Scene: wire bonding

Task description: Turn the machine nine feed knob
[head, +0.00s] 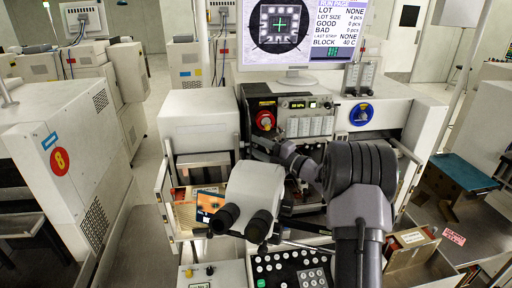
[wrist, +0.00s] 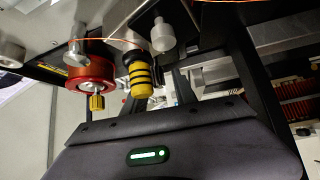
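In the wrist view a yellow knob with black bands (wrist: 139,82) hangs from the machine's underside, just beyond my gripper (wrist: 148,108). Left of it is a red spool (wrist: 90,70) with a small brass knob (wrist: 97,102) at its end. A pale grey knob (wrist: 162,36) sits to the upper right. No label shows which is the feed knob. In the head view my arm hides the gripper in front of the machine (head: 405,102). I see no number nine.
The microscope eyepieces (head: 243,205) and a black button panel (head: 290,270) stand close to my arm. A neighbouring machine marked 8 (head: 59,161) stands left.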

